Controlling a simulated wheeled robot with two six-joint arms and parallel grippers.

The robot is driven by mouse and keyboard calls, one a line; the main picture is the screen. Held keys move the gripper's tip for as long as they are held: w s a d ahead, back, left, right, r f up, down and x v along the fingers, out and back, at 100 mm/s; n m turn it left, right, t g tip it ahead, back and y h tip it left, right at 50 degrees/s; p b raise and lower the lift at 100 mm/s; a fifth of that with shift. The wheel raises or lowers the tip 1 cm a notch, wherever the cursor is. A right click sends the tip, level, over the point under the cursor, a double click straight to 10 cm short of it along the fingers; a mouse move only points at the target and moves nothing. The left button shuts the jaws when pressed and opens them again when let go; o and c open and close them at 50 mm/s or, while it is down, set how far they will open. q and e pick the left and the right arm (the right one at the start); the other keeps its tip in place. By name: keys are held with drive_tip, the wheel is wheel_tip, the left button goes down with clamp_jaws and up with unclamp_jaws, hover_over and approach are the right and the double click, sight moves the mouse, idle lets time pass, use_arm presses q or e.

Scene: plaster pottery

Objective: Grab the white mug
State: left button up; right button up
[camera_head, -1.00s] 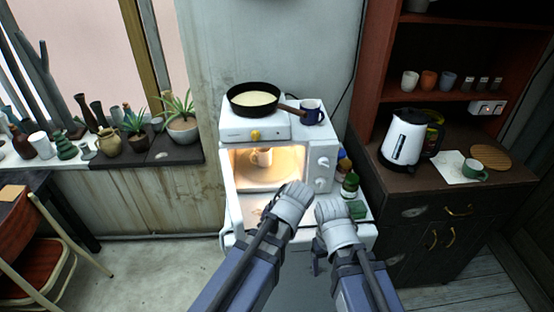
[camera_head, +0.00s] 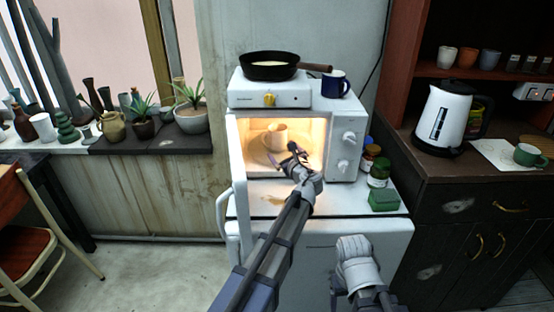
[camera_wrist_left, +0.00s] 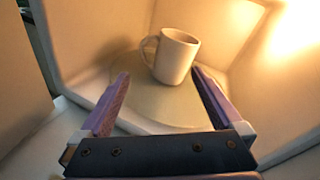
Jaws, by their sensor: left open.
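The white mug (camera_head: 277,133) stands upright on the turntable (camera_head: 256,153) inside the lit microwave (camera_head: 348,130), whose door is open. In the left wrist view the mug (camera_wrist_left: 176,57) looks cream in the warm light, with its handle on the left. My left gripper (camera_head: 294,158) is at the microwave's opening, in front of the mug and a little to its right. In the left wrist view its fingers (camera_wrist_left: 160,80) are spread and empty, with the mug ahead, nearer the right finger. My right gripper (camera_head: 355,248) is low in front of the white cabinet; its fingers are not clear.
A frying pan (camera_head: 270,66) sits on the stove (camera_head: 270,91) above the microwave, beside a dark blue mug (camera_head: 336,83). Jars (camera_head: 378,174) and a green box (camera_head: 384,199) stand right of the microwave. The open door (camera_head: 233,180) bounds the left side.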

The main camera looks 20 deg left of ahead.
sight(281, 141)
use_arm(q)
drive_tip(key=w+m, duration=0.1)
drive_tip(key=w+f+m+t+b, duration=0.1)
drive_tip(key=w+m+b, duration=0.1)
drive_tip(key=shift+f+t, duration=0.3)
drive_tip(key=shift+f, duration=0.05)
drive_tip(key=shift+w+m+h, duration=0.3)
drive_tip(key=shift+w+m, duration=0.1)
drive_tip(key=shift+m, duration=0.4)
drive_tip(key=shift+w+a+r, duration=0.15)
drive_tip(key=shift+w, duration=0.3)
drive_tip(key=shift+b+x, duration=0.35)
drive_tip(key=shift+x, duration=3.1)
drive_tip(key=shift+s+a, duration=0.1)
use_arm(e)
wheel_tip(281, 141, down, 4)
drive_tip(key=shift+f, duration=0.25)
use_arm(q)
drive_tip(key=shift+c, duration=0.2)
drive_tip(key=c, duration=1.5)
use_arm(e)
drive_tip(key=shift+r, duration=0.1)
